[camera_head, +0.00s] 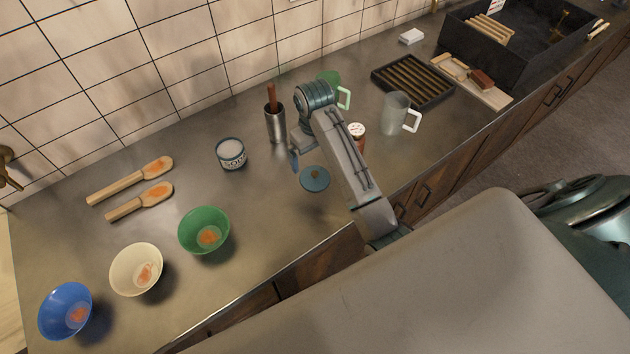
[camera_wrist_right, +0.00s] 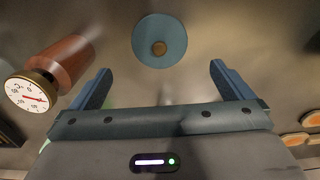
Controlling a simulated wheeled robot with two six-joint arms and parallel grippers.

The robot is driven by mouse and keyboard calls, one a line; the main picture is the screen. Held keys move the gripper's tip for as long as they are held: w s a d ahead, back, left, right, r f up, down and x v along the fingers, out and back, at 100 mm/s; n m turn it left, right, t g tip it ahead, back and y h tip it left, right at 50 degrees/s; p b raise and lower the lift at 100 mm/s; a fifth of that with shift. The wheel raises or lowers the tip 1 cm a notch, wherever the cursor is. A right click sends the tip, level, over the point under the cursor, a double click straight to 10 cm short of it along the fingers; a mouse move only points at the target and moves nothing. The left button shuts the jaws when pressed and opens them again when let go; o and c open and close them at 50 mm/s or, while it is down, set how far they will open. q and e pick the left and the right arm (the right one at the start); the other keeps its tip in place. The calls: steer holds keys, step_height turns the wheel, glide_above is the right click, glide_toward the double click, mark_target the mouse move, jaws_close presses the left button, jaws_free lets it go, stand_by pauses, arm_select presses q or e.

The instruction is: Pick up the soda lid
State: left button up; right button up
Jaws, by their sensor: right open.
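The soda lid (camera_head: 315,178) is a flat blue disc with a small brown knob, lying on the metal counter right of the soda jar. In the right wrist view the lid (camera_wrist_right: 160,40) sits ahead of the fingertips, centred between them but apart from them. My right gripper (camera_head: 296,160) is open and empty, beside the lid's upper left edge in the head view; its two blue fingers (camera_wrist_right: 160,72) are spread wide in the wrist view. The soda jar (camera_head: 231,154) stands lidless with white contents showing. My left gripper is not in view.
A steel cup (camera_head: 275,125) with a brown handle stands behind the gripper. A brown dial-topped item (camera_wrist_right: 68,60) is close to one finger. A glass mug (camera_head: 396,114) is farther right. Bowls, including a green one (camera_head: 204,231), and wooden scoops (camera_head: 140,201) lie left.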

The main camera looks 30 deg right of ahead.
mark_target(315, 172)
step_height(315, 172, down, 3)
steer(key=shift+w+f+p, duration=0.1)
steer(key=shift+f+p, duration=0.05)
steer(key=shift+p, duration=0.85)
steer(key=f, duration=0.1)
steer(key=f+p, duration=0.2)
steer(key=f, duration=0.1)
steer(key=shift+s, duration=0.25)
steer(key=shift+f, duration=0.5)
steer(key=c, duration=0.9)
steer(key=shift+w, duration=0.1)
steer(key=shift+c, duration=0.2)
